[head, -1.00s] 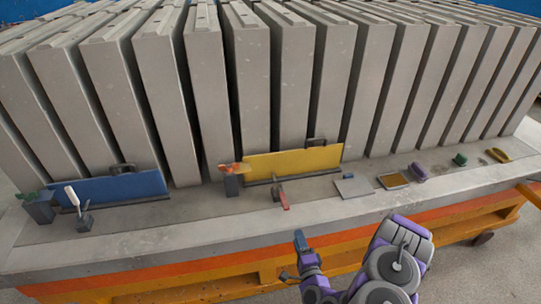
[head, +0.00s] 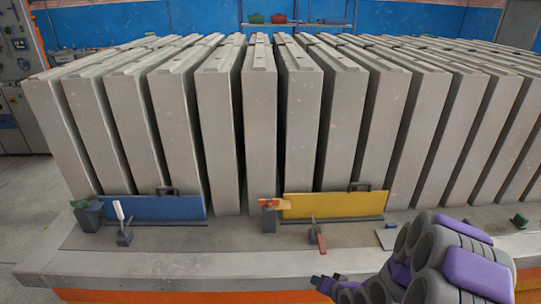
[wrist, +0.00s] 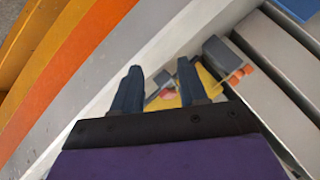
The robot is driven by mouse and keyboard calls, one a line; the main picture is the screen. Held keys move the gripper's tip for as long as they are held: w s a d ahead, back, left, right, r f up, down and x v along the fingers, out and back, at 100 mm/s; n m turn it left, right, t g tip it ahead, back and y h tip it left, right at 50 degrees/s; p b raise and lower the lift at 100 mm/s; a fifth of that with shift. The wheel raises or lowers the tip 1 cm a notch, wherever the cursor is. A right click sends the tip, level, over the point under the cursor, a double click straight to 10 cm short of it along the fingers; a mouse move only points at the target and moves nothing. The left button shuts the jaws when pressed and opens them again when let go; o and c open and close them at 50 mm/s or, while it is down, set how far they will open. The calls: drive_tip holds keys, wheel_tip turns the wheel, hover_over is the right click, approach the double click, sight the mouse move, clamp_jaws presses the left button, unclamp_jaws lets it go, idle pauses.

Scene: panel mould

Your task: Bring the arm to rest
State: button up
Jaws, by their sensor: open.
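My arm, purple and grey, reaches in from the bottom right of the head view. My gripper (head: 322,284) is low at the front edge of the mould bench (head: 200,262), apart from the things on it. In the wrist view my gripper (wrist: 160,85) shows two dark fingers spread apart with nothing between them. A yellow plate (head: 335,205) and a red-handled lever (head: 317,236) stand beyond it; part of the yellow plate (wrist: 168,101) shows past the fingers in the wrist view.
A row of grey concrete panels (head: 261,130) stands behind the plates. A blue plate (head: 155,208) and a white-handled lever (head: 121,222) are at the left. A grey block with an orange top (head: 270,220) stands beside the yellow plate. The floor (head: 25,190) at left is clear.

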drive_tip(key=s+d+r+n+g+h, duration=0.2)
drive_tip(key=s+d+r+g+h, duration=0.1)
drive_tip(key=s+r, duration=0.4)
drive_tip(key=s+a+r+g, duration=0.2)
drive_tip(key=s+r, duration=0.4)
drive_tip(key=s, duration=0.3)
drive_tip(key=s+a+r+n+g, duration=0.1)
drive_tip(key=s+r+g, duration=0.2)
drive_tip(key=s+r, duration=0.3)
drive_tip(key=s+a+r+n+g, duration=0.1)
drive_tip(key=s+r, duration=0.5)
drive_tip(key=s, duration=0.7)
drive_tip(key=shift+a+g+h, duration=0.3)
drive_tip(key=shift+a+g, duration=0.4)
drive_tip(key=shift+a, duration=0.1)
